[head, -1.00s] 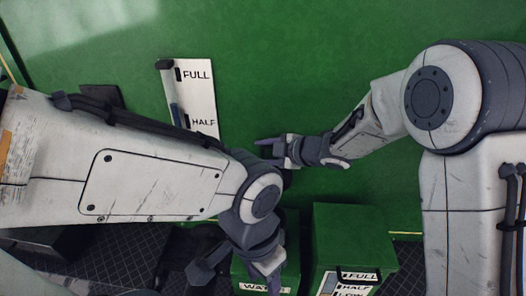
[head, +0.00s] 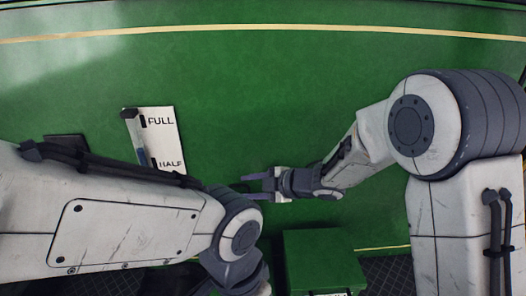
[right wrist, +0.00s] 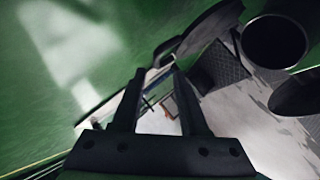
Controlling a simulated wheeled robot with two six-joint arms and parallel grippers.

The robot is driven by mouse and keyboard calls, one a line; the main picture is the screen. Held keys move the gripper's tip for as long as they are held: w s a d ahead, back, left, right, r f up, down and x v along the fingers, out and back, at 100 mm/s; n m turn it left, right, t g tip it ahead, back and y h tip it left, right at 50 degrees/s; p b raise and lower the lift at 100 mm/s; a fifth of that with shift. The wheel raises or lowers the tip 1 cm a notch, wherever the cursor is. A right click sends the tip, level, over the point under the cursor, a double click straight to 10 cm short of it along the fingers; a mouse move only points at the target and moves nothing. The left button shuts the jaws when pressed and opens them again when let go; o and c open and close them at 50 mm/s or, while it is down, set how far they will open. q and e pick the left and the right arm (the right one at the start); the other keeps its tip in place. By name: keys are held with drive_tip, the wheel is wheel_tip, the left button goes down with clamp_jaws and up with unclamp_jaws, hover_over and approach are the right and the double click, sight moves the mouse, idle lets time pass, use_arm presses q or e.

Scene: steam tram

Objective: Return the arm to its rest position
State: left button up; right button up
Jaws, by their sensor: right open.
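My right arm reaches in from the right in the head view. Its gripper (head: 254,187) is open, with its fingers pointing left in front of the green wall. I see nothing held between its fingers.
A white gauge plate marked FULL and HALF (head: 168,141) is on the green wall (head: 310,90), partly behind my left arm. A green box (head: 318,255) stands at the bottom centre below my right gripper. The upper wall, with its yellow stripe (head: 260,29), is clear.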

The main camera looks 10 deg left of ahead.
drive_tip(key=s+d+f+m+h+b, duration=0.8)
drive_tip(key=s+d+f+m+b, duration=0.1)
drive_tip(key=s+d+m+b, duration=0.15)
drive_tip(key=s+d+f+m+g+h+b, duration=0.1)
drive_tip(key=s+f+m+g, duration=0.1)
drive_tip(key=s, duration=0.8)
drive_tip(key=s+d+f+m+g+h+b, duration=0.1)
drive_tip(key=s+d+f+m+g+b, duration=0.1)
drive_tip(key=s, duration=0.8)
drive_tip(key=shift+s+d+f+m+g, duration=0.15)
drive_tip(key=shift+d+f+m+g, duration=0.05)
drive_tip(key=shift+f+m+g, duration=0.7)
